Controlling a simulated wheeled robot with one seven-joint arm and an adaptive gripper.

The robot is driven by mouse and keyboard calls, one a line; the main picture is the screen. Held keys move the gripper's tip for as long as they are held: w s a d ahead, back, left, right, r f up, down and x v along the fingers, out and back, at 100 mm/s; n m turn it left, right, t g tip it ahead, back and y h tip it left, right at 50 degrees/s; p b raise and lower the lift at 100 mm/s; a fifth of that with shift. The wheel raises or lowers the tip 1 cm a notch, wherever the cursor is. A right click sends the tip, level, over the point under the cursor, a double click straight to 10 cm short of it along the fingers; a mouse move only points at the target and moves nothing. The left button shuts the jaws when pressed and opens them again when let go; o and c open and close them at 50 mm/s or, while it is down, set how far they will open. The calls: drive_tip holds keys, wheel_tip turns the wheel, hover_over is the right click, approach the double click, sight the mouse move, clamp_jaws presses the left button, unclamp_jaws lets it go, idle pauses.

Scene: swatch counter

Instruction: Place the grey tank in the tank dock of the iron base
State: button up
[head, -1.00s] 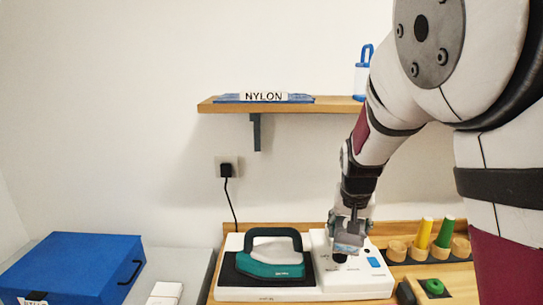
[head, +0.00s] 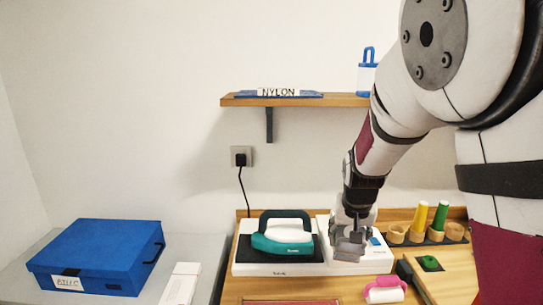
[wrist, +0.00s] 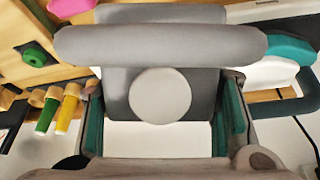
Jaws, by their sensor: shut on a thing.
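The white iron base (head: 280,269) stands on the wooden counter in the head view. A teal and white iron (head: 284,238) with a dark handle rests on its black plate at the left. My gripper (head: 352,226) is over the base's right part, shut on the grey tank (head: 350,245). In the wrist view the tank (wrist: 205,75) sits between the green-padded fingers, with a pale round cap (wrist: 160,96) facing the camera. The tank dock is hidden behind the gripper and tank. I cannot tell whether the tank touches the base.
A pink and white roller (head: 385,290) lies in front of the base. Wooden cups (head: 397,234) with yellow and green sticks stand right of it. A blue box (head: 95,257) is at far left. A shelf (head: 300,100) hangs above. A black cord (head: 243,190) runs down the wall.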

sight(348, 260)
drive_tip(key=f, duration=0.2)
drive_tip(key=s+f+n, duration=0.1)
drive_tip(key=f+n, duration=0.1)
drive_tip(key=f, duration=0.1)
drive_tip(key=shift+s+d+f+y, duration=0.15)
drive_tip(key=shift+s+f+y, duration=0.1)
drive_tip(key=shift+f+y, duration=0.15)
drive_tip(key=shift+s+a+f+n, duration=0.25)
drive_tip(key=shift+f+n, duration=0.15)
drive_tip(key=shift+f, duration=0.25)
